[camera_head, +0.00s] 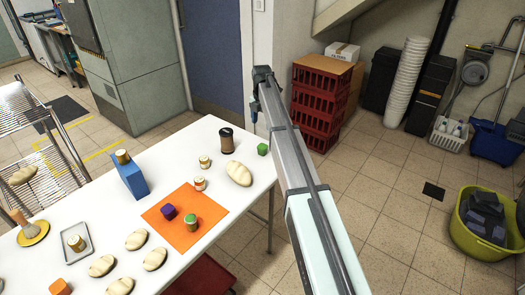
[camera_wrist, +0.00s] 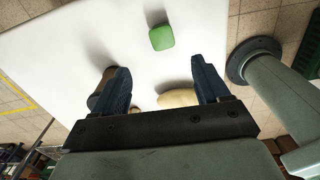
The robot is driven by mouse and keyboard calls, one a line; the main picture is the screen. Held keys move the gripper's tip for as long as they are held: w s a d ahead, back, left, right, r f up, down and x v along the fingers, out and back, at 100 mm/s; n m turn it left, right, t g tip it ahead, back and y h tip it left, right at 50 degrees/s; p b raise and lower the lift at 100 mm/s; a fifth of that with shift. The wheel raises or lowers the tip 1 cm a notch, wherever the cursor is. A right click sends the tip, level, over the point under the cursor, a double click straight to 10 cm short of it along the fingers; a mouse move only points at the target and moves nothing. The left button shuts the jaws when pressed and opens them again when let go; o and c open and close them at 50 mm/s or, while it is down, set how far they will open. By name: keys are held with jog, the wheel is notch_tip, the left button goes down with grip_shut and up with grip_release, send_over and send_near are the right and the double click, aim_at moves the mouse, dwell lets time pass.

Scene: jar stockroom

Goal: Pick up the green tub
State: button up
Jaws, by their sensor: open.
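The green tub (camera_head: 262,149) is a small block-like thing near the far right corner of the white table. It also shows in the wrist view (camera_wrist: 161,37), beyond my fingertips and roughly centred between them. My gripper (camera_wrist: 163,76) is open, with two dark blue fingers apart and nothing between them. In the head view, my gripper (camera_head: 254,110) is high above the table's far right end, apart from the green tub. A jar with a green top (camera_head: 190,221) stands on the orange mat.
A brown jar (camera_head: 226,140) and a bread loaf (camera_head: 239,174) are near the green tub. Red crates (camera_head: 318,100) stand beyond the table.

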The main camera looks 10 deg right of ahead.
aim_at(262, 146)
jog(key=shift+n, duration=0.7)
notch_tip(262, 146, down, 9)
jog(key=shift+r, duration=0.2)
jog(key=shift+s+d+f, duration=0.1)
jog(key=shift+f, duration=1.25)
jog(key=shift+s+f, duration=0.1)
jog(key=shift+f, duration=1.2)
jog(key=c, duration=1.1)
jog(key=shift+o, duration=0.2)
